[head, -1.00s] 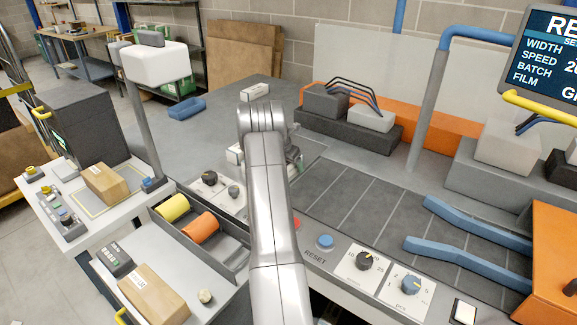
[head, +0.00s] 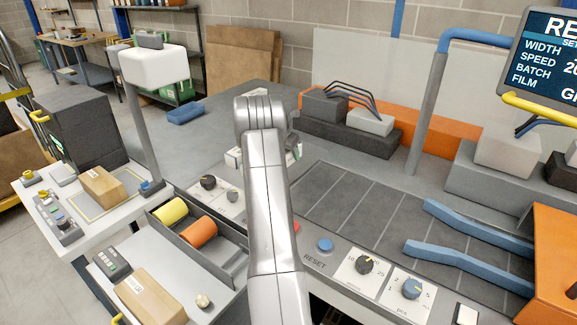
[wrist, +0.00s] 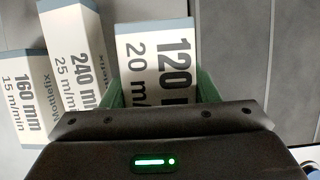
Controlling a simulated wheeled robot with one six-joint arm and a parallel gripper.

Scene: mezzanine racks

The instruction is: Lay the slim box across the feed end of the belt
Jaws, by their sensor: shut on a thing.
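In the wrist view my gripper (wrist: 158,92) is shut on the slim box (wrist: 157,62), a white box with a blue-grey edge marked 120. Its green fingers lie along both sides of the box. Two similar boxes stand to the left, one marked 240 mm (wrist: 75,55) and one marked 160 mm (wrist: 22,100). In the head view my arm hides most of the gripper and the held box. The belt (head: 352,205), dark and crossed by pale lines, lies right of my arm.
Two blue guide rails (head: 470,258) reach over the right part of the belt. A control panel with a blue reset button (head: 325,245) and knobs runs along the front. A grey post (head: 428,115) rises behind the belt. A tray with yellow and orange rolls (head: 200,233) is left.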

